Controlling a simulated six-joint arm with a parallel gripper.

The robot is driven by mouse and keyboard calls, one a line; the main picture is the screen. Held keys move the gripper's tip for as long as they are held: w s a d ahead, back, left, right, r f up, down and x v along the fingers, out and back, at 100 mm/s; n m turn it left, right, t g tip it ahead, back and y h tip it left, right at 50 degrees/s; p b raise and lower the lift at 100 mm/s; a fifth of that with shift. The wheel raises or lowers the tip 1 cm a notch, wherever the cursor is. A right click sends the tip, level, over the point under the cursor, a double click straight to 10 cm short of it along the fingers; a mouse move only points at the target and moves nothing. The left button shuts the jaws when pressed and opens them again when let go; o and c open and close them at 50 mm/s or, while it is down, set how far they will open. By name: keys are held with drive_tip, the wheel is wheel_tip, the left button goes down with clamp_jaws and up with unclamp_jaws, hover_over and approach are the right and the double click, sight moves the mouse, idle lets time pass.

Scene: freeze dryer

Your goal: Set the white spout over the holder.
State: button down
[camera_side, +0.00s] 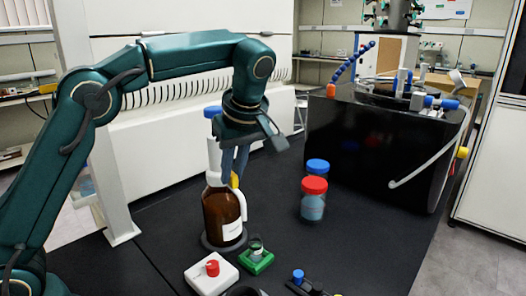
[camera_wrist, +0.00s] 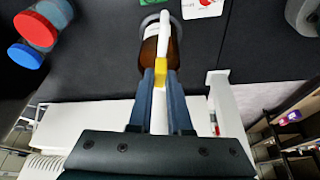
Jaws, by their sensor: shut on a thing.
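A brown bottle (camera_side: 222,214) with a white pump top and blue cap stands upright on the black bench. Its white spout (camera_side: 242,204) runs down along the bottle's right side; in the wrist view the spout (camera_wrist: 164,35) points toward the top edge. My gripper (camera_side: 234,176) is shut at the bottle's top, its fingers either side of a yellow piece (camera_wrist: 160,73) by the spout. The green holder (camera_side: 257,262), with a small vial in it, sits in front of the bottle, apart from it. In the wrist view the holder (camera_wrist: 150,3) is cut off, left of the spout's line.
A white block with a red knob (camera_side: 212,268) stands beside the holder. Red-capped (camera_side: 314,190) and blue-capped (camera_side: 317,166) jars stand to the right. A black tank (camera_side: 375,145) is behind them. A blue-capped item (camera_side: 298,277) lies at the front edge.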

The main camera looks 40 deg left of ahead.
drive_tip(key=shift+w+d+f+n+g, duration=0.15)
drive_tip(key=shift+w+n+g, duration=0.3)
drive_tip(key=shift+n, duration=0.35)
drive_tip(key=shift+w+n+g, duration=0.25)
drive_tip(key=shift+w+n, duration=0.15)
drive_tip(key=shift+n, duration=0.3)
drive_tip(key=c, duration=0.8)
unclamp_jaws()
drive_tip(key=shift+c, duration=0.2)
drive_tip(key=shift+s+m, duration=0.3)
drive_tip(key=shift+m, duration=0.2)
